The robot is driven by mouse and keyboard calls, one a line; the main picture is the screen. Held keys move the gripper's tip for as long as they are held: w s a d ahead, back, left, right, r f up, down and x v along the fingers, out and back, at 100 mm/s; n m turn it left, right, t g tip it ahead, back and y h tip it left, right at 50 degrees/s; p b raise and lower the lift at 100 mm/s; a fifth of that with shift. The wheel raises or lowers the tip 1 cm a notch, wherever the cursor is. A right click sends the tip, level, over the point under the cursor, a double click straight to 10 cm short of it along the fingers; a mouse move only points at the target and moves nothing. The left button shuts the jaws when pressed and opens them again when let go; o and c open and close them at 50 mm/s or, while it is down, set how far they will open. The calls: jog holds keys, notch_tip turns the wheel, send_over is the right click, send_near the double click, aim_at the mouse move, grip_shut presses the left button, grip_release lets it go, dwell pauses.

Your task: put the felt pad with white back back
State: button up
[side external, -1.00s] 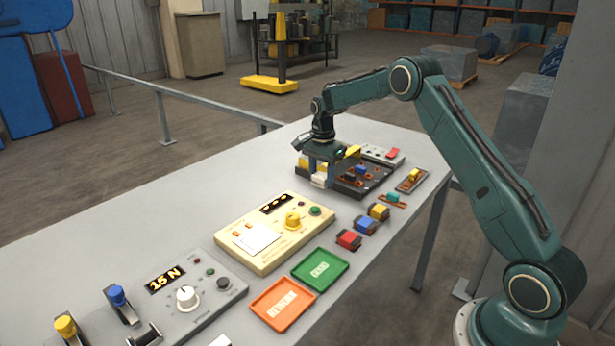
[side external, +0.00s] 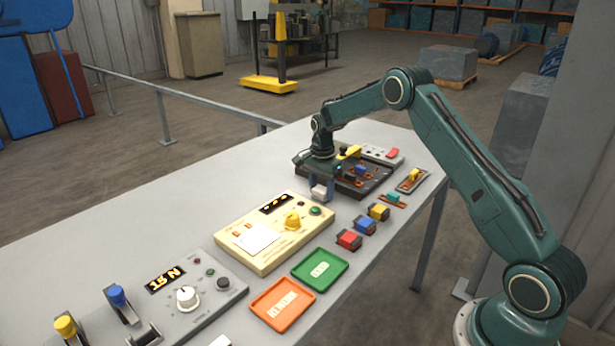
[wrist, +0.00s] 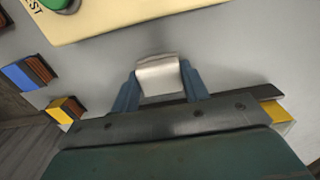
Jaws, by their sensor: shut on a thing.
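The felt pad with white back (side external: 319,192) is held in my gripper (side external: 321,187), in front of the near left edge of a dark tray (side external: 373,188). The wrist view shows the white-backed pad (wrist: 158,73) between the two blue fingers (wrist: 161,90), which are shut on it. Its felt side is not visible. I cannot tell whether it touches the table.
Red (side external: 349,240), blue (side external: 365,225) and yellow (side external: 379,211) pads stand in a row along the near side. A cream control panel (side external: 262,255) lies left of the gripper. Green (side external: 319,270) and orange (side external: 283,304) trays lie nearer.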

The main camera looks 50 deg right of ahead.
aim_at(321, 189)
jog(key=shift+f, duration=0.15)
jog(key=o, duration=1)
jog(key=shift+c, duration=0.2)
notch_tip(321, 189, up, 12)
jog(key=shift+r, duration=0.2)
jog(key=shift+r, duration=0.1)
